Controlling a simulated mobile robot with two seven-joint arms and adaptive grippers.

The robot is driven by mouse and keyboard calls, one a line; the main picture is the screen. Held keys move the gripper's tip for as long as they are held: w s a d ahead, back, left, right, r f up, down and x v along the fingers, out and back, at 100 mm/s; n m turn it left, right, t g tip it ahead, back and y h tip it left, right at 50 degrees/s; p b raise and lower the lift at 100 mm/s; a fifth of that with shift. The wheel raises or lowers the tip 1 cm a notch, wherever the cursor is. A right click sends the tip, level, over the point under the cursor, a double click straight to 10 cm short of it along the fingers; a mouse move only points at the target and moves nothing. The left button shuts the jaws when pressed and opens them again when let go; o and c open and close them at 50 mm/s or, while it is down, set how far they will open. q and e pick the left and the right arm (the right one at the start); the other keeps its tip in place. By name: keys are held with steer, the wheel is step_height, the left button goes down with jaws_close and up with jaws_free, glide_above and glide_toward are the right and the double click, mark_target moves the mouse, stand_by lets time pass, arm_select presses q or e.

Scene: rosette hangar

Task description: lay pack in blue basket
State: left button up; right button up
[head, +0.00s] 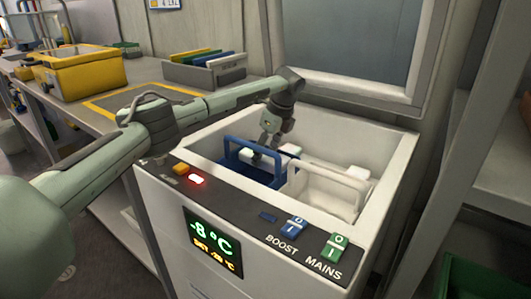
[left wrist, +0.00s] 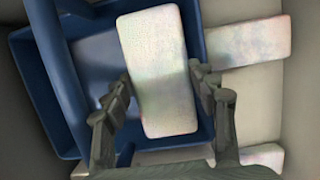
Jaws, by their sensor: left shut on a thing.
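My left gripper (head: 264,153) reaches down into the open chest freezer at the blue basket (head: 236,170). In the left wrist view its fingers (left wrist: 162,100) are shut on a white, frosted pack (left wrist: 158,65). The held pack lies over the floor of the blue basket (left wrist: 92,50), towards its right wall; I cannot tell whether it touches the floor. The basket's handle stands up at the left of that view. In the head view the held pack is mostly hidden by the gripper and basket. My right gripper is not in view.
Another white pack (left wrist: 248,40) lies outside the basket, with part of one more (left wrist: 262,156) below. A white basket (head: 325,190) stands close on the right. The freezer's rim (head: 385,128) surrounds them. A bench with a yellow bin (head: 85,75) is at left.

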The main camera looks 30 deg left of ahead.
arm_select(q)
steer(key=shift+s+f, duration=0.1)
steer(key=shift+f, duration=0.65)
steer(key=o, duration=1)
steer(key=shift+f, duration=0.15)
steer(key=shift+o, duration=0.8)
steer(key=shift+r, duration=0.25)
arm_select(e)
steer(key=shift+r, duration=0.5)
arm_select(q)
steer(key=shift+r, duration=0.5)
steer(key=shift+w+d+r, duration=0.1)
steer(key=shift+w+r, duration=0.1)
steer(key=shift+r, duration=0.35)
steer(key=v, duration=1.1)
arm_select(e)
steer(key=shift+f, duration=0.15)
